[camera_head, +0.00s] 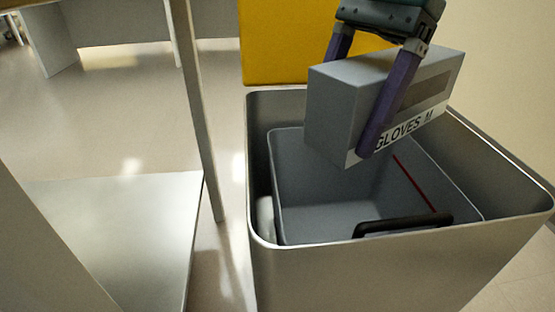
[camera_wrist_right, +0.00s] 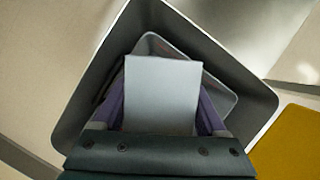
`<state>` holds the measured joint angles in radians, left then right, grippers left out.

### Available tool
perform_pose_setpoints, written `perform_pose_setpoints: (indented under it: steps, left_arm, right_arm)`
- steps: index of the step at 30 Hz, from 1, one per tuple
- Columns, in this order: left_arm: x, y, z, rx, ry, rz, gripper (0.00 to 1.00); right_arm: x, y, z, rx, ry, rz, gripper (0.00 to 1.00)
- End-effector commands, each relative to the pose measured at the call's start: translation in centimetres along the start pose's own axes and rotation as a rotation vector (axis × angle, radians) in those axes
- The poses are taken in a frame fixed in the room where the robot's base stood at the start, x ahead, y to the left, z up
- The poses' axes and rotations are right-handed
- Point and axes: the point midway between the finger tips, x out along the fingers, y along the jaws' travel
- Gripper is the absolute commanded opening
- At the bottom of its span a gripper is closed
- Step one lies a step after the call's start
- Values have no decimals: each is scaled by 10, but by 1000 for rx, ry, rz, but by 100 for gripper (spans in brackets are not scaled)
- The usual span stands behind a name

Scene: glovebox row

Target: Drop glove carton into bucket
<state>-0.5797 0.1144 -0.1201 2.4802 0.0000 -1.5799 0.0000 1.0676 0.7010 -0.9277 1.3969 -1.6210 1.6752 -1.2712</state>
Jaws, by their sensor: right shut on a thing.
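The glove carton (camera_head: 335,113) is a grey box with a label reading "GLOVES M". My right gripper (camera_head: 372,100) is shut on the carton, with its purple fingers on either side, and holds it over the bucket opening. The bucket (camera_head: 300,190) is a grey inner bin with a black handle, sitting inside a larger metal bin (camera_head: 340,275). In the right wrist view the carton (camera_wrist_right: 162,95) lies between the fingers, with the bucket (camera_wrist_right: 222,98) behind it. The carton hides part of the bucket's inside. My left gripper is not in view.
A yellow panel (camera_head: 275,45) stands behind the metal bin. A metal shelf or table (camera_head: 120,235) with a thin post (camera_head: 197,110) is at the left. A pale wall is at the right. The floor at the back left is open.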

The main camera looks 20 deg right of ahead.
Motion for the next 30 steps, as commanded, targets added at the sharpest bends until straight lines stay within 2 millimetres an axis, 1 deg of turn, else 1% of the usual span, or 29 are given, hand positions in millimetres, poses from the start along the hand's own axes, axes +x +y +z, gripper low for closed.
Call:
perform_pose_setpoints:
  steps: [1,4,7,14,15,21,22,28,30]
  left_arm:
    - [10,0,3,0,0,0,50]
    - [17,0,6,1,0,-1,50]
    - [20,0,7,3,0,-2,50]
    - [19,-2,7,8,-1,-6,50]
    - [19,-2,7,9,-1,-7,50]
    - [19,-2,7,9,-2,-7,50]
    - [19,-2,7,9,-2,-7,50]
    - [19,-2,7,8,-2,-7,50]
    - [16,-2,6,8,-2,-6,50]
  right_arm:
    - [12,0,-5,0,-1,0,20]
    - [21,0,-9,1,0,0,20]
    - [25,0,-10,0,0,-1,20]
    - [24,0,-10,-1,0,-1,20]
    - [24,0,-10,-1,0,-1,76]
    - [24,0,-10,-1,0,0,98]
    - [24,0,-10,-1,0,0,100]
    - [24,0,-10,-1,0,0,100]
    - [20,0,-9,-1,1,0,100]
